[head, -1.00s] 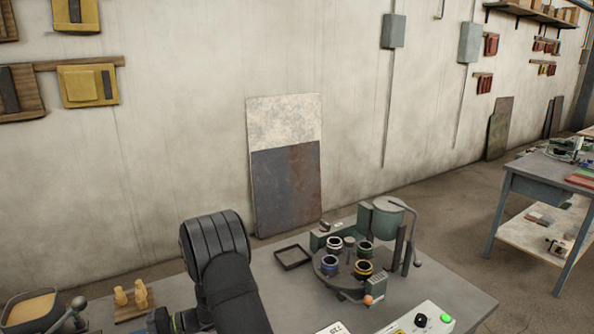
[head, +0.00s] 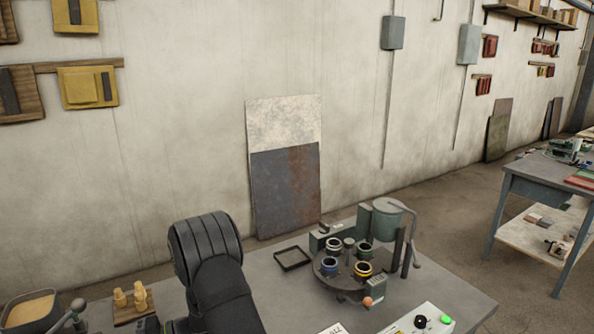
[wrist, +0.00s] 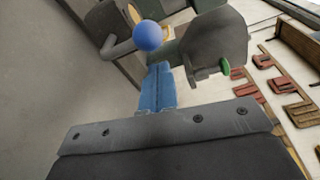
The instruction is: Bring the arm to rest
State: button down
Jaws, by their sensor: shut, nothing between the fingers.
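My arm's dark ribbed link rises at the lower left of the head view, over the grey bench (head: 440,285). My gripper's tip is not in the head view. In the wrist view my gripper (wrist: 157,88) shows as two blue fingers held together, with nothing between them. A grey bolted plate fills the bottom of that view. Beyond the fingers is a blue ball (wrist: 148,36); I cannot tell what it belongs to or how far off it is. The fingers look clear of it.
A round turntable (head: 347,268) with several cups stands on the bench, beside a green pot (head: 388,219). An empty square tray (head: 292,258) lies left of it. A sand-filled box (head: 30,308) and yellow pieces (head: 130,295) are at the left. A control box (head: 422,320) is in front.

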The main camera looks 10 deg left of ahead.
jog(key=shift+s+d+r, duration=0.25)
jog(key=shift+s+d, duration=0.1)
jog(key=shift+d, duration=0.35)
jog(key=w+a, duration=0.1)
jog(key=a, duration=0.1)
jog(key=w+a, duration=0.2)
jog(key=w+a+f, duration=0.1)
jog(key=w+a, duration=0.1)
jog(key=v, duration=1)
jog(key=shift+w+r, duration=0.15)
jog(key=s+a+r+n+t+h, duration=0.2)
jog(key=s+r+n+t+h, duration=0.3)
jog(key=s+r+h, duration=0.4)
jog(key=shift+a+r+n+t+h, duration=0.2)
jog(key=shift+r+n+t+h, duration=0.15)
jog(key=shift+r+h, duration=1.35)
jog(key=c, duration=2.2)
grip_release()
